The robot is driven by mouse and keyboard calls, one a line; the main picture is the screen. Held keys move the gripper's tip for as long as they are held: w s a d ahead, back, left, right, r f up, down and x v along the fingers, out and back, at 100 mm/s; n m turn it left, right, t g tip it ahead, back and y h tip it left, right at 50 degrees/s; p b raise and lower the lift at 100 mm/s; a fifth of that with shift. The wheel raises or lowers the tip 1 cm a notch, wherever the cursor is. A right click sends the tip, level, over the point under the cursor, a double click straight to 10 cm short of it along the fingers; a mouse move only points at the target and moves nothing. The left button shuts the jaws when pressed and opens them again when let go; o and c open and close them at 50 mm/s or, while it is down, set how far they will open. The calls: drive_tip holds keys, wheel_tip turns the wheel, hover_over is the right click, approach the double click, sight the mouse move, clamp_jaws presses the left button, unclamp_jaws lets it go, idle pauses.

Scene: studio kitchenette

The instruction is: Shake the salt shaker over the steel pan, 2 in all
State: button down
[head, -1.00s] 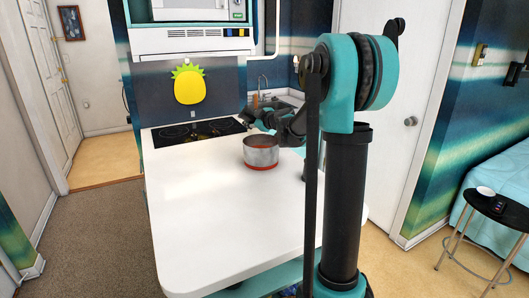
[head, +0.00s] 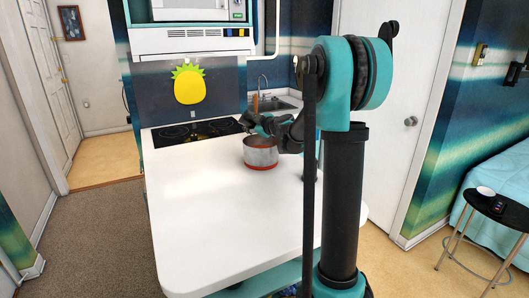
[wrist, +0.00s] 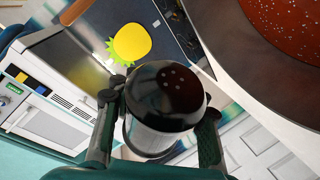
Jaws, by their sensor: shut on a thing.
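The salt shaker (wrist: 152,133) has a clear body and a dark glossy cap with small holes, seen in the wrist view. My gripper (wrist: 163,104) is shut on it, with one finger on each side. The shaker looks tilted; its exact angle is hard to tell. The steel pan (head: 261,156) stands on the white counter with a red band at its base. In the wrist view the pan (wrist: 245,65) shows reddish-brown contents with white specks. In the head view my gripper (head: 250,122) is above and slightly left of the pan, and the shaker is too small to make out.
The white counter (head: 230,225) is clear in front of the pan. A black cooktop (head: 190,133) lies behind it to the left, and a sink (head: 268,104) with a tap is behind. A yellow pineapple decoration (head: 188,85) hangs on the back wall.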

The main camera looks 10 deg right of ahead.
idle(0.3)
drive_tip(key=shift+r, duration=1.6)
